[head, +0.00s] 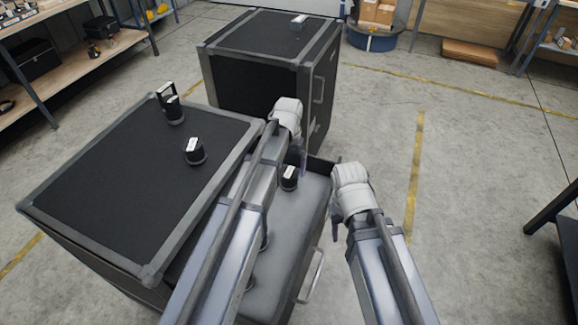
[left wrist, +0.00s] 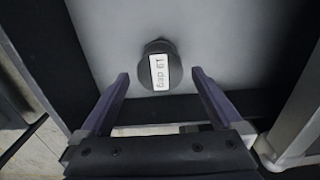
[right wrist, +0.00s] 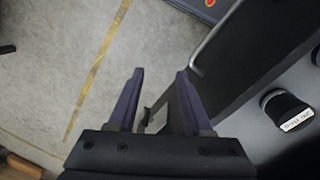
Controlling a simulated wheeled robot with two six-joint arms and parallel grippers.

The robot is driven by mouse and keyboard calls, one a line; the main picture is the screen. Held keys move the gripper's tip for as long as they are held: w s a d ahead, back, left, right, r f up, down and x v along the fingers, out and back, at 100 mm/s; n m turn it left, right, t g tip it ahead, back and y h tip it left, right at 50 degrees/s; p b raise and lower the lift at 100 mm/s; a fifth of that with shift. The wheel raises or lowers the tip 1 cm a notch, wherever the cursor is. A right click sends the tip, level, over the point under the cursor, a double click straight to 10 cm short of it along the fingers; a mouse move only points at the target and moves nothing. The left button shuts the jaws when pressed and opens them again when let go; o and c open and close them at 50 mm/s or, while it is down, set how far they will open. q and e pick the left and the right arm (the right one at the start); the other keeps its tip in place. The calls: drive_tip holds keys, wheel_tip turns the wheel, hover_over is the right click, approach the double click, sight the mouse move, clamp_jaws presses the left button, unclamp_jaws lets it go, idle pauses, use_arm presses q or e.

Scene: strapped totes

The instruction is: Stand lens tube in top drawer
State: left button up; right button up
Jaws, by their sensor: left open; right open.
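A dark lens tube with a white label reading "19 deg" (left wrist: 158,68) stands on the grey floor of the open drawer (head: 313,215); it also shows in the head view (head: 289,180). My left gripper (left wrist: 160,76) is open above it, with the tube between and slightly ahead of its fingertips, not gripped. More dark tubes in the drawer are partly hidden behind my left arm. My right gripper (right wrist: 160,74) is open and empty, outside the drawer's right side above the floor. In the right wrist view a labelled dark tube (right wrist: 288,108) shows at the right.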

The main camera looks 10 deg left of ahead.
sight(289, 172)
use_arm(q)
wheel_tip(289, 172, up, 8)
drive_tip(key=r+p, duration=0.1)
drive_tip(key=p, duration=0.6)
drive_tip(key=s+d, duration=0.3)
drive_tip(key=s, duration=0.7)
drive_tip(key=s+d+m+y, duration=0.1)
drive_tip(key=s+d, duration=0.3)
drive_tip(key=s, duration=0.7)
drive_tip(key=shift+f+m, duration=0.25)
drive_tip(key=shift+m, duration=0.05)
use_arm(e)
wheel_tip(289, 172, up, 8)
drive_tip(key=shift+r, duration=0.2)
